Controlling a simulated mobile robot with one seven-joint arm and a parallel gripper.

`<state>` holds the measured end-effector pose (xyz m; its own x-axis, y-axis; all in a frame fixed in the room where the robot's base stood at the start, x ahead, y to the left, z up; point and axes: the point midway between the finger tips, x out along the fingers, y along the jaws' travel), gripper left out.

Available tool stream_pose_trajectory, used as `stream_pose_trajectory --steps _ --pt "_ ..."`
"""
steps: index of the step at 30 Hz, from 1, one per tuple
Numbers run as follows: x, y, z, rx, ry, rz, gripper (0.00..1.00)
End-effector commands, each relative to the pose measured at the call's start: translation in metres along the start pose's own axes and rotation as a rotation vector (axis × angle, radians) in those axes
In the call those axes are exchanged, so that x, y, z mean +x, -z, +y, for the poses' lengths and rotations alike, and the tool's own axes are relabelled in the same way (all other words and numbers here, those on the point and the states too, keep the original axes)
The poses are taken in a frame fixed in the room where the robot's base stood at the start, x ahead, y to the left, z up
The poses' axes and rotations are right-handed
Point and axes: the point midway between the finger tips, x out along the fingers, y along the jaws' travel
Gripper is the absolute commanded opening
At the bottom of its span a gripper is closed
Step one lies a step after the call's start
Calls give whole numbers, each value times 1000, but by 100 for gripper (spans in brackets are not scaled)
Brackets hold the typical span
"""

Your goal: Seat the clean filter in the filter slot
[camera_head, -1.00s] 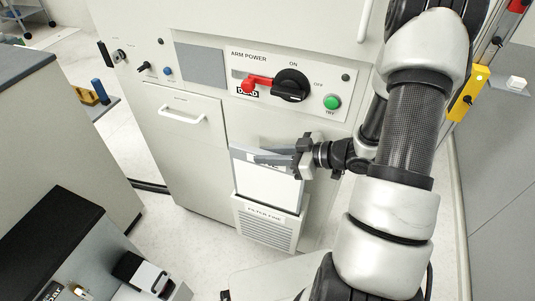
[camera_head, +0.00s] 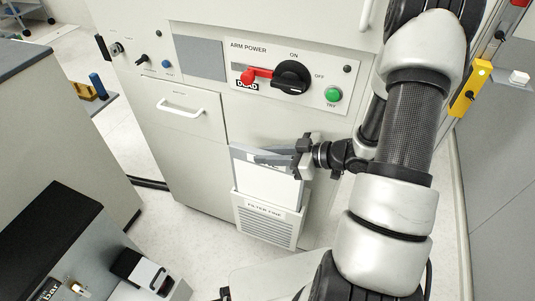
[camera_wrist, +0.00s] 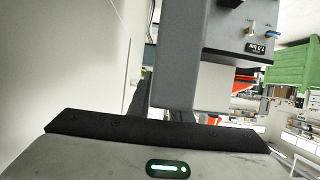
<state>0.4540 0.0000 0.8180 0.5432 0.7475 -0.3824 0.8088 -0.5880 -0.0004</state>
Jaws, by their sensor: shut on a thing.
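My gripper (camera_head: 288,157) is shut on the clean filter (camera_head: 268,183), a flat white panel with a grey top edge, at the front of the pale cabinet. The filter stands upright, and its lower edge meets the top of the filter slot (camera_head: 266,222), a louvred housing labelled "FILTER FINE". How deep the filter sits in the slot is hidden behind the housing's front. In the wrist view, a grey slab (camera_wrist: 178,60) rises past the dark gripper edge; I cannot tell whether it is the filter. The fingertips do not show clearly there.
Above are a red and black switch (camera_head: 292,77) and a green button (camera_head: 333,94). A drawer with a white handle (camera_head: 181,107) is to the left. A bench with a black top (camera_head: 45,235) stands at the lower left. Floor shows between bench and cabinet.

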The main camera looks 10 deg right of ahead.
Motion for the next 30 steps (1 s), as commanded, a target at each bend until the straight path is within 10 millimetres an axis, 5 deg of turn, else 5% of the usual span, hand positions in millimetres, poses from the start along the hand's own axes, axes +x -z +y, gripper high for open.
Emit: stream_pose_trajectory --steps 30 --pt "10 -24 0 0 0 1 0"
